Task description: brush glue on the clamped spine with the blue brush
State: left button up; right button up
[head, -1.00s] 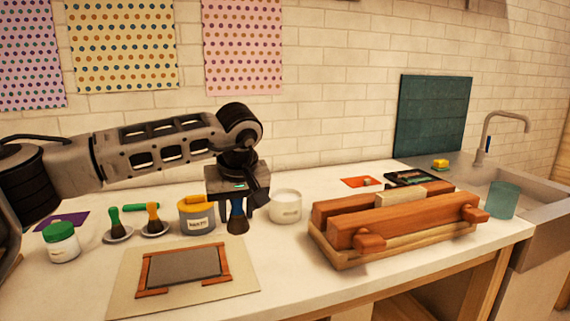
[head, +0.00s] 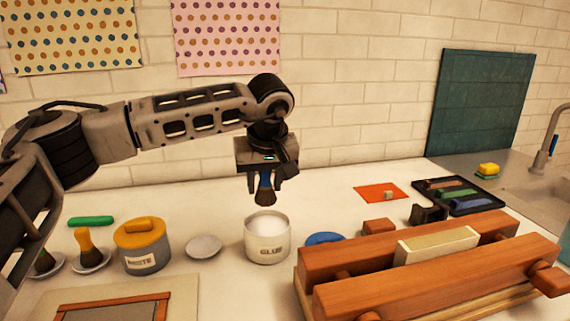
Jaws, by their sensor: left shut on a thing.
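My left gripper (head: 265,180) points down and is shut on the blue brush (head: 265,192), bristles downward. The brush hangs just above the open white glue pot (head: 267,248), apart from its pale contents as far as I can see. The clamped spine (head: 437,244) is a cream block held between the two orange-brown wooden beams of the press (head: 430,280), to the right of the pot. My right gripper is not in view.
A grey paste jar with yellow lid (head: 142,246), a yellow brush (head: 87,245) on a saucer and an empty saucer (head: 203,246) stand left of the pot. A blue lid (head: 325,239) lies between pot and press. A dark tray (head: 458,195) lies behind.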

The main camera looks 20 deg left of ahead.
aim_at(266, 203)
pick_arm(q)
jog(key=shift+w, duration=0.3)
jog(key=shift+s+f+b, duration=0.3)
jog(key=shift+f+b, duration=0.55)
jog(key=shift+b, duration=0.1)
notch_tip(266, 203, down, 4)
jog(key=b, duration=0.2)
jog(key=shift+r+b, duration=0.25)
jog(key=shift+b, duration=0.15)
jog(key=shift+f, duration=0.2)
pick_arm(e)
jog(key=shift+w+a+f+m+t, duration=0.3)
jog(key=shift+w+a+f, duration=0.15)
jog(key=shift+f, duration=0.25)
pick_arm(q)
jog(key=shift+f+b, duration=0.4)
jog(key=shift+f, duration=0.15)
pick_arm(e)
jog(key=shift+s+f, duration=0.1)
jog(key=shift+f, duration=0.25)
